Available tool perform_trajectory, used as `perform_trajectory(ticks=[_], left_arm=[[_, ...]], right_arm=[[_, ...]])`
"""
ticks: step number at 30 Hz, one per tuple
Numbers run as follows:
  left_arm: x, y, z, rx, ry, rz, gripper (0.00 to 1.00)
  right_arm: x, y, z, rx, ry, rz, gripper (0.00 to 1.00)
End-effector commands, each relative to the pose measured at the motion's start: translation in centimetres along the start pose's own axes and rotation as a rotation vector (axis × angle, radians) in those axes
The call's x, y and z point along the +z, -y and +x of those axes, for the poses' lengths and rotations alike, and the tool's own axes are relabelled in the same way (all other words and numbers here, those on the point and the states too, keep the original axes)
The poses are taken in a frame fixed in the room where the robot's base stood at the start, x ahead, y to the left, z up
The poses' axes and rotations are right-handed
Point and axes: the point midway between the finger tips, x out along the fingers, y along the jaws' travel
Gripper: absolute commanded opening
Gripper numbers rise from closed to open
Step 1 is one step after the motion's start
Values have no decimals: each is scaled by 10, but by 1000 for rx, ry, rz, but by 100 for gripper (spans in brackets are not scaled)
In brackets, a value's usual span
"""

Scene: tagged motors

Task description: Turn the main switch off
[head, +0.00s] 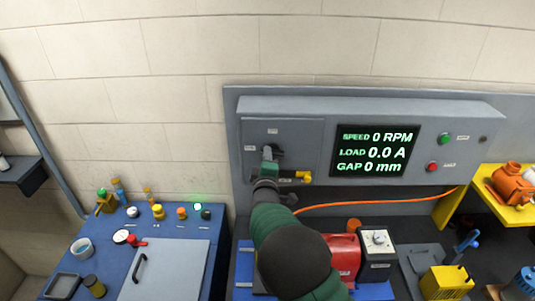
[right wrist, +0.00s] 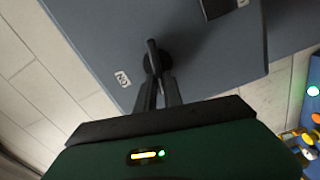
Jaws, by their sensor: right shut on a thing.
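The main switch (head: 277,151) is a dark rotary handle on the grey door at the left end of the wall cabinet. It also shows in the right wrist view (right wrist: 153,50), where its narrow lever sticks out between my fingertips. My right gripper (head: 266,163) reaches up from below and is shut on this lever. In the right wrist view both fingers of the gripper (right wrist: 158,82) close around it. The fingers hide part of the handle, so its exact angle is hard to tell. My left gripper is not in view.
A lit display (head: 375,151) reads 0 RPM, 0.0 A and 0 mm. A green button (head: 446,139) and a red button (head: 432,167) sit right of it. A yellow-ended piece (head: 303,177) is just below the switch. A blue bench (head: 100,250) stands left; a red motor (head: 343,257) is below.

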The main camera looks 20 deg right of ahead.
Motion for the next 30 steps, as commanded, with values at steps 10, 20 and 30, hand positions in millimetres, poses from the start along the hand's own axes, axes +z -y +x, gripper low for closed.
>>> perform_trajectory(ticks=[10,20,30], left_arm=[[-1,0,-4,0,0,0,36],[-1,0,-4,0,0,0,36],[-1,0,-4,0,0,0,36]], right_arm=[[-1,8,-1,-9,-3,-180,0],[0,10,-1,-11,-3,-225,0],[0,11,-1,-13,-3,-226,16]])
